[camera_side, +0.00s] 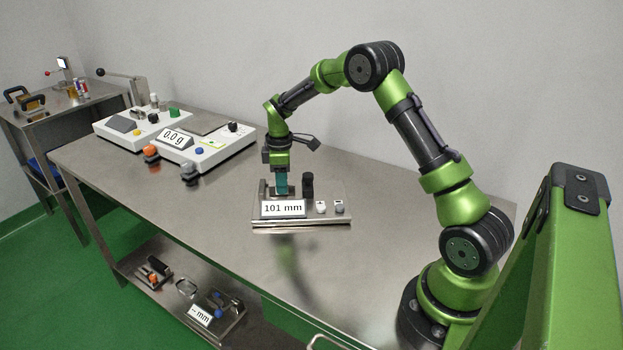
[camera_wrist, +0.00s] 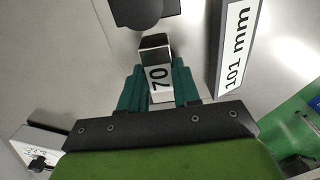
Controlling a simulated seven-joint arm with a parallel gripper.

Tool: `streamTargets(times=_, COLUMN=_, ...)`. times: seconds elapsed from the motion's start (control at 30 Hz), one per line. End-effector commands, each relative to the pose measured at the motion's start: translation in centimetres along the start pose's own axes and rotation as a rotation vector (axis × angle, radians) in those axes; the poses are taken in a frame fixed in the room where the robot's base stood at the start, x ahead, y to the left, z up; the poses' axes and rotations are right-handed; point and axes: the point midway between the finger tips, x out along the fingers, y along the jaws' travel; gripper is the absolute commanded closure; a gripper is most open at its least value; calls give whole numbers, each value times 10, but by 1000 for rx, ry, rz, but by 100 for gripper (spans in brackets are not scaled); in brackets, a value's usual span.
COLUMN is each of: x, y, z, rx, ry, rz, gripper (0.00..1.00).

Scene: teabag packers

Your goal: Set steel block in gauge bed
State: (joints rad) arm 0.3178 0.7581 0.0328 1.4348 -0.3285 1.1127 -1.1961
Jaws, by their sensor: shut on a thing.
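My gripper (camera_side: 281,184) points down over the length gauge (camera_side: 316,223) near the front edge of the bench. The fingers and gauge parts hide the block in the side view. The gauge display (camera_side: 283,208) reads "101 mm" and also shows in the wrist view (camera_wrist: 237,45). A black round gauge part (camera_wrist: 140,10) lies just beyond the block's dark end. I cannot tell whether the block touches the bed.
The bench (camera_side: 160,205) is clear left of the gauge.

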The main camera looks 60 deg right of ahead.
Motion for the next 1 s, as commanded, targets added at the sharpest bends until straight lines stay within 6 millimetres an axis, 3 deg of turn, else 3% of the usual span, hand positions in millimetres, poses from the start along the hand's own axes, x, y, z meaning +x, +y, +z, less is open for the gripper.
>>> streamTargets(times=0.33, x=2, y=1, z=-1, rx=0, ry=3, rz=4, gripper=100)
streamTargets(times=0.37, x=3, y=0, z=0, rx=0, ry=1, rz=2, gripper=65)
streamTargets(times=0.5, x=3, y=0, z=0, rx=0, ry=1, rz=2, gripper=44)
streamTargets(times=0.83, x=0, y=0, z=0, rx=0, ry=2, rz=3, gripper=43)
streamTargets(times=1.0, x=-22, y=1, z=-1, rx=-1, ry=4, rz=7, gripper=43)
